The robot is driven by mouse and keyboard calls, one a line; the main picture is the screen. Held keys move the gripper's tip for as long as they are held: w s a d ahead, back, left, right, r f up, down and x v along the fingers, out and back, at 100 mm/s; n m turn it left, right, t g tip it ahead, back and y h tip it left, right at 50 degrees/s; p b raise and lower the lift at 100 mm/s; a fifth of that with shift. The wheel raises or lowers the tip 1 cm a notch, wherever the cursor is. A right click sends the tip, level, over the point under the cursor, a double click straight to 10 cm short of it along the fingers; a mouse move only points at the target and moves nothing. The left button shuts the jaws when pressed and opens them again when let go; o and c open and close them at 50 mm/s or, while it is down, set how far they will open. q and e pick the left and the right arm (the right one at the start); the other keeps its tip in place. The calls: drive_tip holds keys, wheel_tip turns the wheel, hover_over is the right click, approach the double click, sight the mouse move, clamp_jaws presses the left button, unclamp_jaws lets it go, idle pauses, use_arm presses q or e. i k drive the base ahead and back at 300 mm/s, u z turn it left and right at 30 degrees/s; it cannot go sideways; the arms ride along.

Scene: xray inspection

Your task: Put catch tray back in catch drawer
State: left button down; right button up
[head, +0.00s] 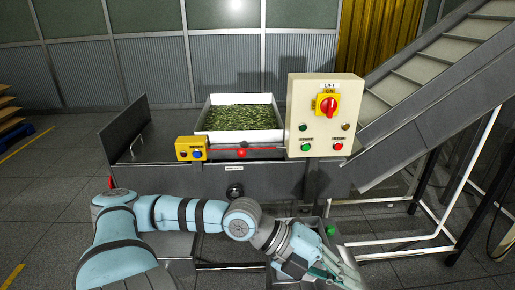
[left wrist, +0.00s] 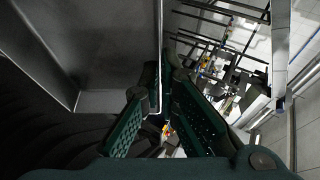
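My left gripper (head: 318,270) is low at the front of the machine, by the right side of a grey metal open-topped part (head: 172,245) that is mostly hidden behind my arm. In the left wrist view, my left gripper's green fingers (left wrist: 160,75) close from both sides on the thin upright wall of a grey metal tray (left wrist: 85,50). The tray's inside and a corner show left of the fingers. I take it to be the catch tray; the head view does not separate it clearly from the catch drawer. My right gripper is not in view.
A white tray (head: 278,136) of green leafy material sits on the machine. A control box (head: 320,90) with a red switch stands to its right, a yellow button box (head: 191,148) to its front left. An inclined conveyor (head: 430,120) on white legs rises at right.

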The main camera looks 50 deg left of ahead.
sight(172, 238)
drive_tip(key=u, duration=1.05)
drive_tip(key=i, duration=0.3)
drive_tip(key=z, duration=0.05)
